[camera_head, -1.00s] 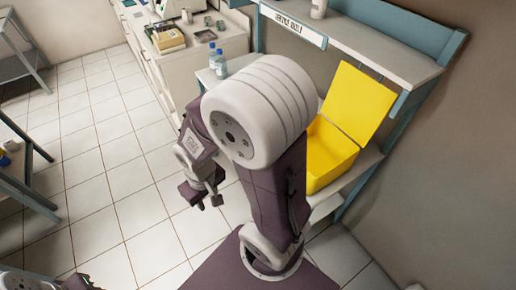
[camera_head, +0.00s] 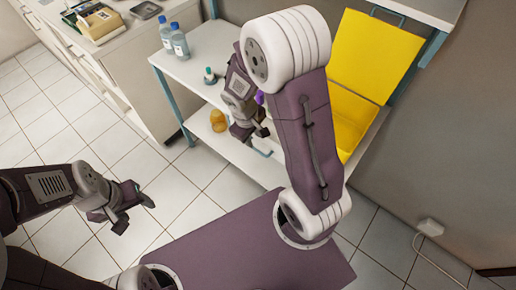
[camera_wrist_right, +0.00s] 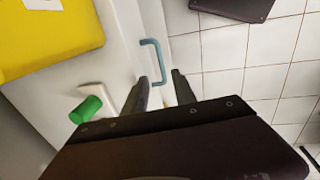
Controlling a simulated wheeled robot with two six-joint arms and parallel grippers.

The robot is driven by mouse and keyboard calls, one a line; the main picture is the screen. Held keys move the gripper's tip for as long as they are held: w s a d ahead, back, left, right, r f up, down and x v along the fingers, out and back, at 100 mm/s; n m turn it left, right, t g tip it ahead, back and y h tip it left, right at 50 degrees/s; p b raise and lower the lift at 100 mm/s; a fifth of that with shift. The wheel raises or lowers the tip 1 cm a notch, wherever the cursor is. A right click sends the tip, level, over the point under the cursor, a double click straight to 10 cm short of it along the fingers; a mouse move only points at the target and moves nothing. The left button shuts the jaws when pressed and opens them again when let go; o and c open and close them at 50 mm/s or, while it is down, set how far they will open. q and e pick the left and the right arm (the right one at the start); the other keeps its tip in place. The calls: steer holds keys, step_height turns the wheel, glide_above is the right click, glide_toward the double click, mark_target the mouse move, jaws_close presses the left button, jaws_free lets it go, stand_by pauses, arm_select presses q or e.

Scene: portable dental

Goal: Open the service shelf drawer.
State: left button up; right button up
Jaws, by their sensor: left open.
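The service shelf (camera_head: 195,75) is a white unit with blue posts, right of my left arm. In the right wrist view, a white drawer front (camera_wrist_right: 125,30) carries a light blue U-shaped handle (camera_wrist_right: 155,60). My right gripper (camera_head: 257,135) is at the shelf's front. In the right wrist view its two dark fingers (camera_wrist_right: 160,80) are apart, with the handle by the gap between their tips; contact cannot be told. The drawer looks shut. My left gripper (camera_head: 137,212) is open and empty over the floor at left. My right arm hides part of the shelf.
A yellow open-lidded bin (camera_head: 352,115) stands on the shelf's right; it also shows in the wrist view (camera_wrist_right: 50,35). Blue-capped bottles (camera_head: 175,42) stand on the top and an orange bottle (camera_head: 218,121) lower down. A white counter (camera_head: 115,60) is back left. Tiled floor is clear in front.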

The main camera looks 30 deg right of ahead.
mark_target(256, 149)
steer(key=f+b, duration=0.1)
steer(key=f, duration=0.1)
steer(key=f+b, duration=0.1)
steer(key=f, duration=0.2)
steer(key=w+d+f+b, duration=0.1)
steer(key=f, duration=0.2)
steer(key=shift+s+d+f, duration=0.15)
steer(key=shift+s+f, duration=0.1)
steer(key=shift+w, duration=0.15)
jaws_close()
stand_by(0.8)
